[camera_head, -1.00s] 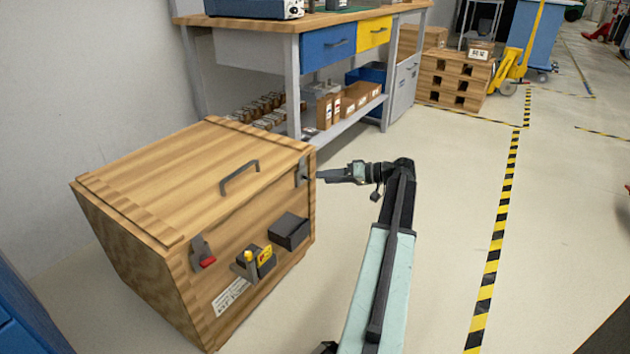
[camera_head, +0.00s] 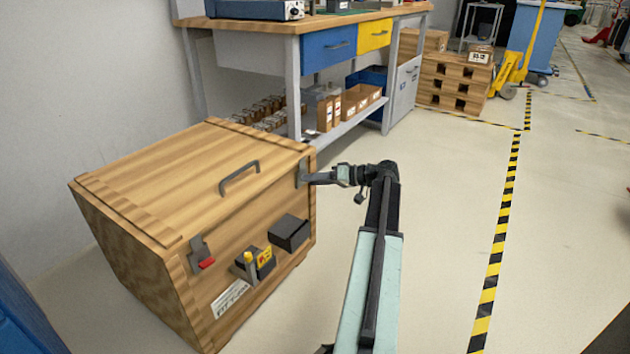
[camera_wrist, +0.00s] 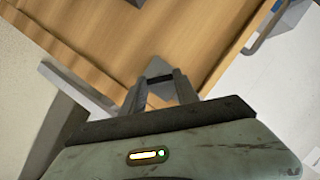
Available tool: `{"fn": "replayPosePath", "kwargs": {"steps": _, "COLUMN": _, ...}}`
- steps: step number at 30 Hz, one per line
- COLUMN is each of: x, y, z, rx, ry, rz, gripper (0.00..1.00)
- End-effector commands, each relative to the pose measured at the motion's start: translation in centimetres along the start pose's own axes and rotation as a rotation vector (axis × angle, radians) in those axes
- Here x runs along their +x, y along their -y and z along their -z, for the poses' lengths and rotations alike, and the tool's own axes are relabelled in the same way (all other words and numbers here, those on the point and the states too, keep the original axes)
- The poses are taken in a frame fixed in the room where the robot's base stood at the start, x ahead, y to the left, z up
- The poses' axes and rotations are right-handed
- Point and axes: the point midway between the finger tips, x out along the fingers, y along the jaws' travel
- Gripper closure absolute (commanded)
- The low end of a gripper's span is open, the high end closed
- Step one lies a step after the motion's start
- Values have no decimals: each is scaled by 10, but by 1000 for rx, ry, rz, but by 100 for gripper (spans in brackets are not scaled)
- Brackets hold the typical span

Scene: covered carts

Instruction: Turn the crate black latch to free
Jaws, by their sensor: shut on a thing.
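The wooden crate (camera_head: 150,180) stands on the floor at the left in the head view, lid down. A dark latch plate (camera_head: 302,170) sits at the right end of its front, by the lid edge. A second latch with a red tip (camera_head: 206,263) is at the left end of the front. My gripper (camera_head: 314,178) reaches in from the right and is shut on the black latch. In the wrist view the fingers (camera_wrist: 160,92) close around a dark piece, with a grey plate (camera_wrist: 158,68) just beyond. The fingers partly hide the latch, so its exact angle is unclear.
A dark box (camera_head: 289,232) and a yellow-marked fitting (camera_head: 256,262) stick out from the front. A workbench (camera_head: 265,45) stands close behind the crate. The floor (camera_head: 450,200) to the right is clear.

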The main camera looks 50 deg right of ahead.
Motion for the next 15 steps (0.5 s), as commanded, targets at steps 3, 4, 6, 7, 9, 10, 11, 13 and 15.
{"fn": "replayPosePath", "kwargs": {"steps": 3, "x": -1, "y": 1, "z": 0, "rx": -23, "ry": 0, "rz": -10, "gripper": 100}}
{"fn": "replayPosePath", "kwargs": {"steps": 4, "x": -1, "y": 1, "z": 0, "rx": -33, "ry": 0, "rz": -14, "gripper": 100}}
{"fn": "replayPosePath", "kwargs": {"steps": 6, "x": -2, "y": 2, "z": 0, "rx": -62, "ry": -1, "rz": -27, "gripper": 100}}
{"fn": "replayPosePath", "kwargs": {"steps": 7, "x": -2, "y": 2, "z": 0, "rx": -77, "ry": -2, "rz": -34, "gripper": 100}}
{"fn": "replayPosePath", "kwargs": {"steps": 9, "x": -2, "y": 3, "z": 0, "rx": -118, "ry": -1, "rz": -51, "gripper": 100}}
{"fn": "replayPosePath", "kwargs": {"steps": 10, "x": -2, "y": 3, "z": 0, "rx": -139, "ry": 0, "rz": -59, "gripper": 100}}
{"fn": "replayPosePath", "kwargs": {"steps": 11, "x": -2, "y": 3, "z": 0, "rx": -159, "ry": -1, "rz": -68, "gripper": 100}}
{"fn": "replayPosePath", "kwargs": {"steps": 13, "x": -2, "y": 4, "z": 0, "rx": -210, "ry": -1, "rz": -89, "gripper": 100}}
{"fn": "replayPosePath", "kwargs": {"steps": 15, "x": -2, "y": 4, "z": 0, "rx": -263, "ry": -1, "rz": -112, "gripper": 100}}
